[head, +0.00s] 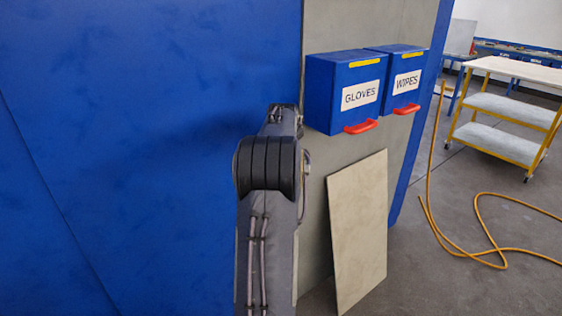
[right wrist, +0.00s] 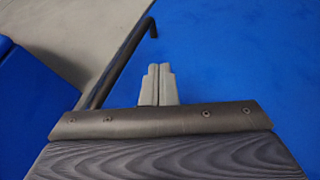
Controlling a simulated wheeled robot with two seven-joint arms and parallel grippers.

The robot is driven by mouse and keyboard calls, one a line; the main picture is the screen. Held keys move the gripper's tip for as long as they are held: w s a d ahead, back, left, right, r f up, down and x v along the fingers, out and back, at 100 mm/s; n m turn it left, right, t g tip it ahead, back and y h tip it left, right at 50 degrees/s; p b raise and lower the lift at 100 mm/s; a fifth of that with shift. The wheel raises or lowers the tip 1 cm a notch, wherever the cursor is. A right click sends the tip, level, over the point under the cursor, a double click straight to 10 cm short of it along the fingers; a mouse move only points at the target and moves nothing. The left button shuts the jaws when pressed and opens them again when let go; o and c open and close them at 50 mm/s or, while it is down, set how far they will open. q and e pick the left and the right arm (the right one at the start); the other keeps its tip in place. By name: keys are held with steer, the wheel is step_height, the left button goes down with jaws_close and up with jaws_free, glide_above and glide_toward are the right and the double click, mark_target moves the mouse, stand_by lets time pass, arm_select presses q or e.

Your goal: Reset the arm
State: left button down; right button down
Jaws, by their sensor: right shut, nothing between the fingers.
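My right gripper (right wrist: 158,72) shows in the right wrist view, with its two grey fingers together and nothing between them. A blue surface (right wrist: 245,60) lies beyond the fingers. In the head view one of my arms rises in the middle, in front of the edge between a large blue panel (head: 130,130) and a grey panel (head: 318,200). No gripper fingers can be made out in the head view. My left gripper is in neither view.
Blue boxes marked GLOVES (head: 345,92) and WIPES (head: 405,82) hang right of my arm. A pale board (head: 358,235) leans below them. A yellow hose (head: 490,232) lies on the floor near a yellow-framed cart (head: 505,108). A dark bent bar (right wrist: 118,70) stands left of the fingers.

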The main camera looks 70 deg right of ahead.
steer(key=v, duration=0.4)
steer(key=shift+w+a, duration=0.1)
steer(key=w+a+n+t+y, duration=0.1)
steer(key=w+a+t+y, duration=0.35)
steer(key=a, duration=1.15)
steer(key=w+a+n+t+y, duration=0.15)
steer(key=w+a, duration=0.65)
steer(key=a, duration=0.9)
steer(key=s+a+f+y, duration=0.1)
steer(key=s+a+f, duration=0.2)
steer(key=a, duration=0.5)
steer(key=s+a+f+n+g+y, duration=0.1)
steer(key=s+a+f+y, duration=0.1)
steer(key=a, duration=0.7)
steer(key=s+a+f+n+g+y, duration=0.1)
steer(key=s+a+f+y, duration=0.1)
steer(key=a, duration=0.6)
steer(key=s+f, duration=0.1)
steer(key=s, duration=0.1)
steer(key=shift+s+a+f, duration=0.3)
steer(key=shift+s+f, duration=0.05)
steer(key=shift+s, duration=0.05)
